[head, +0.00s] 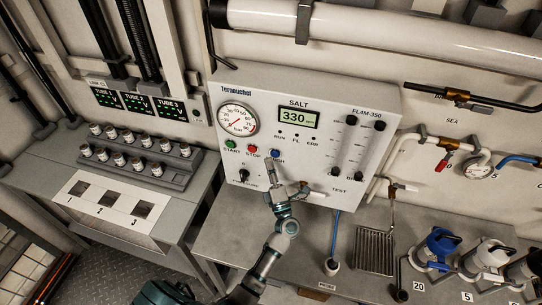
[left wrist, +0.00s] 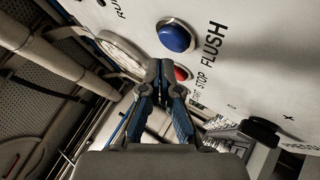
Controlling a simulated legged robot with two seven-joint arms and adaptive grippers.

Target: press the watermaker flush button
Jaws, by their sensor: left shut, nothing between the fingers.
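The watermaker panel (head: 310,95) is a pale box on the wall with a gauge, a "330" SALT display and several buttons. The blue flush button (head: 275,153) is in its lower row, right of the red stop button (head: 252,149). In the left wrist view the blue button (left wrist: 175,37) is labelled FLUSH and shows in full. My left gripper (head: 272,168) is shut and empty, just below the blue button in the head view. In the left wrist view its fingertips (left wrist: 160,64) lie below the blue button and partly cover the red one (left wrist: 181,73). I cannot tell any gap.
The green start button (head: 231,146) and a black knob (head: 244,174) are left of my gripper. A rack of small vials (head: 140,160) stands at left. A drain grate (head: 375,250) and several jugs, one blue-topped (head: 442,245), stand on the bench at right.

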